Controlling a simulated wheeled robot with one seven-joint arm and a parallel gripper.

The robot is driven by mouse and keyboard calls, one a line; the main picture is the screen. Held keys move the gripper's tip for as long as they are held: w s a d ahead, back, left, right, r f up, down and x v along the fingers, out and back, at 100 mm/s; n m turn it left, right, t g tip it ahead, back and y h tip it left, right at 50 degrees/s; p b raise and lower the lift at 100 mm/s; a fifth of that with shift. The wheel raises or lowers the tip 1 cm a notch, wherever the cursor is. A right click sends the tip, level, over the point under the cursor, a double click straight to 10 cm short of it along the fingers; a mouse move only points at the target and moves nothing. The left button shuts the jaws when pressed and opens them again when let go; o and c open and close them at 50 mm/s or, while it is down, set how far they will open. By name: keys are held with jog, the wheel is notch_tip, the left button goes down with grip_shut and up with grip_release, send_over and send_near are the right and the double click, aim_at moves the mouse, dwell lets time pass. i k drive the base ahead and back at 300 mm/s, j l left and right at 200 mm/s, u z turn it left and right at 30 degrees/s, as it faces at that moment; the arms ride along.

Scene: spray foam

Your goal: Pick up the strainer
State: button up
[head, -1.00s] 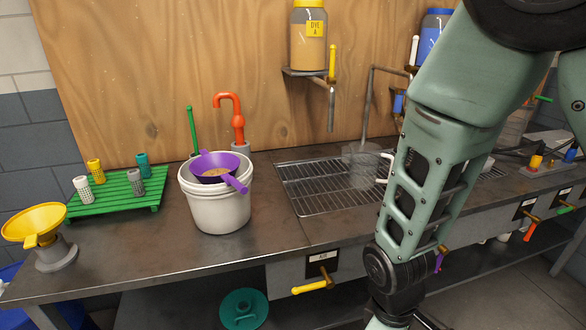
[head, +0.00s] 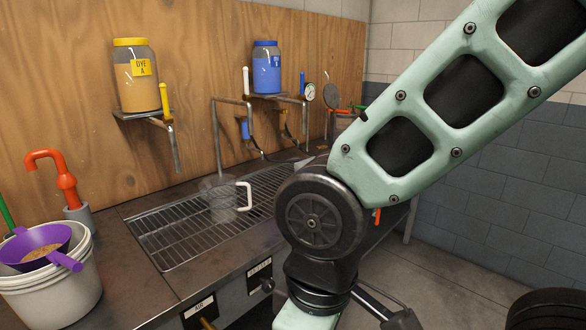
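A purple strainer (head: 40,248) with a handle sits in the mouth of a white bucket (head: 62,290) at the left edge of the head view. Some tan, grainy material lies inside its bowl. The handle sticks out over the bucket's front right rim. My arm crosses the right half of the view, well to the right of the strainer and apart from it. My gripper is out of view below the frame.
A clear jug (head: 222,203) with a white handle stands on the wire rack (head: 165,235). Dye jars (head: 137,80) (head: 267,70) stand on wall shelves. The counter between bucket and rack is clear.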

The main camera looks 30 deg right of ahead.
aim_at(35, 248)
jog(key=z, duration=0.65)
jog(key=u, duration=1.65)
jog(key=j+z, duration=0.3)
jog(key=j, duration=0.3)
